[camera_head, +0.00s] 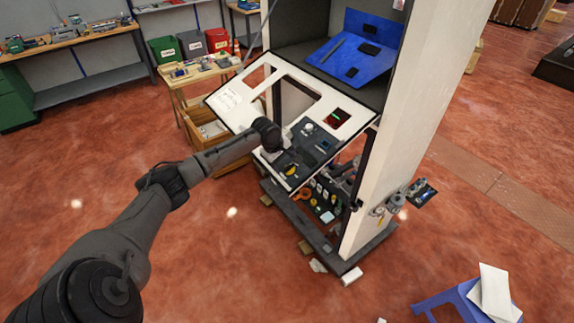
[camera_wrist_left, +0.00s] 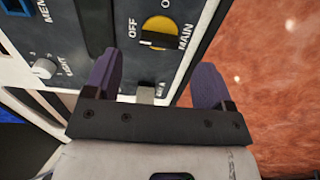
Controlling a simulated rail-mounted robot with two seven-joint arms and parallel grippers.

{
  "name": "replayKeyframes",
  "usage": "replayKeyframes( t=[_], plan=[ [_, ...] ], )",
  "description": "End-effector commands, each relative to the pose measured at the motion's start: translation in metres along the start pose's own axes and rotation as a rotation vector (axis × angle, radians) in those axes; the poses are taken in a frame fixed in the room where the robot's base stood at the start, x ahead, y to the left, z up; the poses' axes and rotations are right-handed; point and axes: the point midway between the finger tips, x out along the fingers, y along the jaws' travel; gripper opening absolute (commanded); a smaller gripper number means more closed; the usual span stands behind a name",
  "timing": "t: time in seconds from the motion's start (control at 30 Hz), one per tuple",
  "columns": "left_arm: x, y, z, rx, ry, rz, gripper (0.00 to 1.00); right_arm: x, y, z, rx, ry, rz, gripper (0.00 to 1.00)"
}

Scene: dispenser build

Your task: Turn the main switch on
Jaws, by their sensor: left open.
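The main switch (camera_wrist_left: 160,32) is a round yellow dial with a black handle on a dark panel, between the labels OFF and MAIN in the left wrist view. Its handle lies roughly across the picture, near the lower part of the dial. In the head view the yellow of the switch (camera_head: 291,170) shows small at the console's lower edge. My left gripper (camera_wrist_left: 156,62) is open and empty. Its two purple fingers are spread, with the switch ahead of the gap between them and apart from them. My right gripper is not in view.
The white console frame (camera_head: 225,98) surrounds the panel. A grey knob (camera_wrist_left: 42,72) labelled LIGHT sits left of my left finger. A tall cabinet wall (camera_head: 405,130) rises to the right. Red floor lies open beyond the panel's edge.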

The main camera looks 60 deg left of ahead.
Motion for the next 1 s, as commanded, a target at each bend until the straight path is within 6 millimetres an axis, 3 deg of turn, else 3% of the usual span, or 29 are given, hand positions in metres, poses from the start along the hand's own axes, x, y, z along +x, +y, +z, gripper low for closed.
replayKeyframes(
  t=[0.33,0.8,1.0],
  plan=[
    [0.041,0.000,0.000,0.000,0.000,-0.001,0.77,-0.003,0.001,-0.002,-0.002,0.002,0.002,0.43],
    [0.048,-0.001,0.000,0.002,0.001,-0.001,0.77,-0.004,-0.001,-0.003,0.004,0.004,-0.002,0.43],
    [0.048,-0.001,0.000,0.002,0.001,-0.001,0.57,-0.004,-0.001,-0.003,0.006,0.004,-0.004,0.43]
  ],
)
